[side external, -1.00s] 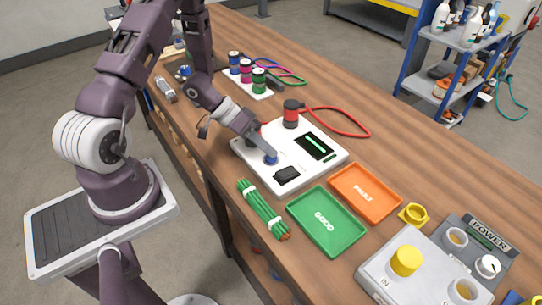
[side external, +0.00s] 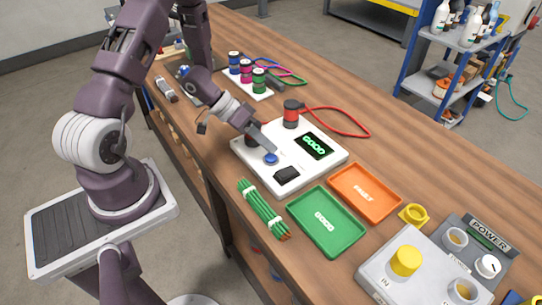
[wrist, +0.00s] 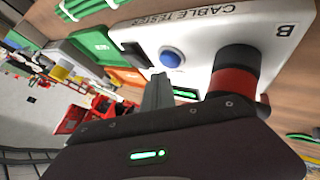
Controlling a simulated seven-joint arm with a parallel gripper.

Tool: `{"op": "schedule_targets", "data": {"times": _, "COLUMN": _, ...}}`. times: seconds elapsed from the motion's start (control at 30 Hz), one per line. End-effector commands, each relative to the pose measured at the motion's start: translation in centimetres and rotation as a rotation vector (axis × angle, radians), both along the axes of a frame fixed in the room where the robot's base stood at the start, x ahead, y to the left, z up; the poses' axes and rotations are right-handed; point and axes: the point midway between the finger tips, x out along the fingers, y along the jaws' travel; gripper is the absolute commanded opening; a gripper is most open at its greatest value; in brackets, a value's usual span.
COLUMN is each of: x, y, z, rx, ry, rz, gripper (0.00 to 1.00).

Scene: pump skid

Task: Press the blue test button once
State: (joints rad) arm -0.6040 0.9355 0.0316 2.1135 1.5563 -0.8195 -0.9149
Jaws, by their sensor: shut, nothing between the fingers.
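The blue test button (side external: 271,158) sits on the white cable tester (side external: 312,174), near its front left edge. In the wrist view the blue button (wrist: 171,58) shows in full, and the tester's panel (wrist: 205,45) reads "CABLE TESTER". My gripper (side external: 270,147) is shut and empty, with its tip just above and behind the button, apart from it as far as I can see. In the wrist view the shut fingers (wrist: 158,82) end just short of the button.
A black switch (side external: 287,174) is beside the button. A green tray (side external: 327,243), an orange tray (side external: 392,207) and a green cable bundle (side external: 262,211) lie close by.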

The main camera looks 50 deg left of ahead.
Motion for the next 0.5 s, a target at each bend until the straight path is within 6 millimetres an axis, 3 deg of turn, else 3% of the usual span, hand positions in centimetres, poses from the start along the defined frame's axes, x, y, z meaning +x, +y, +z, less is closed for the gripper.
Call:
{"op": "schedule_targets", "data": {"times": 0.23, "x": 0.0, "y": 0.0, "z": 0.1, "rx": 0.0, "ry": 0.0, "rz": 0.0, "gripper": 0.0}}
{"op": "schedule_targets", "data": {"times": 0.5, "x": 0.0, "y": 0.0, "z": 2.7, "rx": 0.001, "ry": -0.002, "rz": -0.002, "gripper": 0.0}}
